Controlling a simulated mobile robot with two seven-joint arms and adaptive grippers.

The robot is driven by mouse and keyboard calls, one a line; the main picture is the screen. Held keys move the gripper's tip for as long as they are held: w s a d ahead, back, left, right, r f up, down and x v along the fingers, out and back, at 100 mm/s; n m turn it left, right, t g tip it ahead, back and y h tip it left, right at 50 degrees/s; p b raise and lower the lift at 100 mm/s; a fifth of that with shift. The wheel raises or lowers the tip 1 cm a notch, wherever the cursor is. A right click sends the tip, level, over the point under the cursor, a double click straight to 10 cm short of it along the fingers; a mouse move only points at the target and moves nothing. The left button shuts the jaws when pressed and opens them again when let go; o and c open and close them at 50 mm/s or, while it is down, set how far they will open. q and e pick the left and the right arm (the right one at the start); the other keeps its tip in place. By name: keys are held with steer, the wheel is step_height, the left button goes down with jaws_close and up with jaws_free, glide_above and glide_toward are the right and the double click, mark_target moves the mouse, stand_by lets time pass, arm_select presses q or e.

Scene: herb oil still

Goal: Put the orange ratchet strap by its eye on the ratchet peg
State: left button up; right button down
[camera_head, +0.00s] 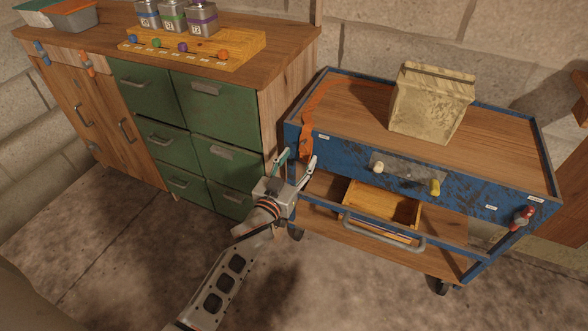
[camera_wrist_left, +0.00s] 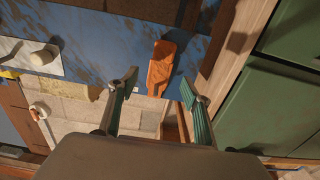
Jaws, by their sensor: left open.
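The orange ratchet strap (camera_head: 306,140) hangs down over the left end of the blue cart's front. Its thin webbing runs back across the cart top. My left gripper (camera_head: 297,163) is open just below and in front of the strap's hanging end. In the left wrist view the orange end (camera_wrist_left: 160,66) shows just beyond the open fingertips (camera_wrist_left: 158,88), with no clear grip on it. I cannot make out its eye. My right gripper is not in view.
A pale worn block (camera_head: 430,103) stands on the cart top (camera_head: 350,112). Below are an open wooden drawer (camera_head: 405,208) and a grey handle bar (camera_head: 385,233). A red-handled item (camera_head: 522,217) hangs at the right corner. Green drawers (camera_head: 225,165) stand close on the left.

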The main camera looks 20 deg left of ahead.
mark_target(306, 146)
arm_select(q)
steer(key=shift+w+f, duration=0.2)
steer(key=shift+w, duration=0.9)
steer(key=shift+w+r+b, duration=0.1)
steer(key=shift+w+b, duration=0.2)
steer(key=shift+w, duration=0.25)
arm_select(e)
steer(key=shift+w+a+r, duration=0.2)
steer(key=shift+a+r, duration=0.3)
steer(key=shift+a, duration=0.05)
arm_select(q)
steer(key=c, duration=1.2)
steer(key=shift+d+r, duration=0.1)
steer(key=shift+r+p, duration=0.4)
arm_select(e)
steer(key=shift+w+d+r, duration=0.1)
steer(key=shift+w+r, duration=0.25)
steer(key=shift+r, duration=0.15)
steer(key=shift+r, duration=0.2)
